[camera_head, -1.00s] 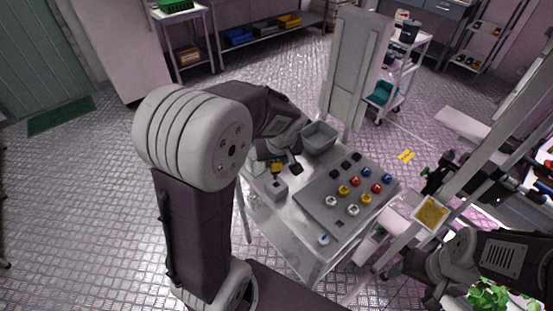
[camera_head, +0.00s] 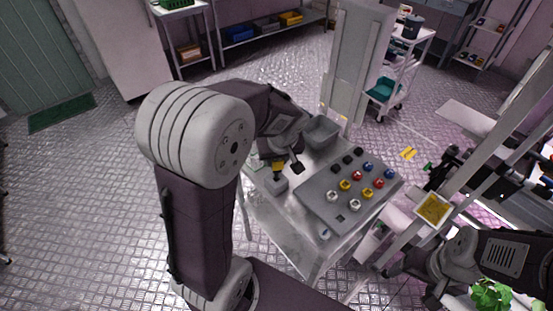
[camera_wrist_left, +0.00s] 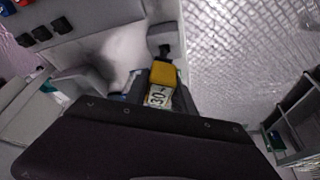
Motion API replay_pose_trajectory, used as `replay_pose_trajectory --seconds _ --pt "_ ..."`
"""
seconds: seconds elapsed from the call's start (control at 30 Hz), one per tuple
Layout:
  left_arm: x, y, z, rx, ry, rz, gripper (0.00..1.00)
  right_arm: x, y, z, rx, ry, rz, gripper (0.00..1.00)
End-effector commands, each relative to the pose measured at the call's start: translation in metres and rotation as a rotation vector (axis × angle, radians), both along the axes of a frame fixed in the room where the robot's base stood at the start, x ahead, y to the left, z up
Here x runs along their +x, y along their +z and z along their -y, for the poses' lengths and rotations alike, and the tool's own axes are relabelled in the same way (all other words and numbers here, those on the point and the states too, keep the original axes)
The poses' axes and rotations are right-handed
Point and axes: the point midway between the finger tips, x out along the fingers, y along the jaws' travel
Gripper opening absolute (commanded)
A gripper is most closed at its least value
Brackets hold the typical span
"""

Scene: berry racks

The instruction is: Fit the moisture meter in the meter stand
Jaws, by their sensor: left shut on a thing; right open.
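The moisture meter (camera_head: 278,165) is yellow with a dark lower part. In the left wrist view the meter (camera_wrist_left: 163,74) shows a white face reading 30. My left gripper (camera_head: 287,167) is shut on it. My right gripper (camera_head: 410,284) is open and empty at the lower right.
A grey panel (camera_head: 312,200) with several coloured knobs lies right of the stand. A grey bin (camera_head: 321,133) stands behind, near my left gripper. A yellow-topped square (camera_head: 433,208) stands at the right. The table (camera_head: 290,238) is bare in front of the stand.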

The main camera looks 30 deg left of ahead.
Motion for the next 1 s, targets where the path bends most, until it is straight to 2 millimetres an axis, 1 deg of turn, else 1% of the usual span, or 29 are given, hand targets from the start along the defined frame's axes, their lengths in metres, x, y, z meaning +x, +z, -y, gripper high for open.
replay_pose_trajectory --seconds 0.27,0.53,1.0 --pt "0.0002 -0.0004 0.0 -0.001 0.0 0.001 0.0 0.0001 -0.0005 0.0 0.0 0.0 0.0 0.74" --pt "0.0 -0.0046 -0.0004 0.0 0.001 0.002 0.0 0.0 -0.0066 0.0 0.0 0.0 0.0 0.74" --pt "0.0 -0.0045 -0.0005 -0.001 0.0 0.001 0.0 0.0 -0.0066 0.0 0.0 0.0 0.0 0.74"
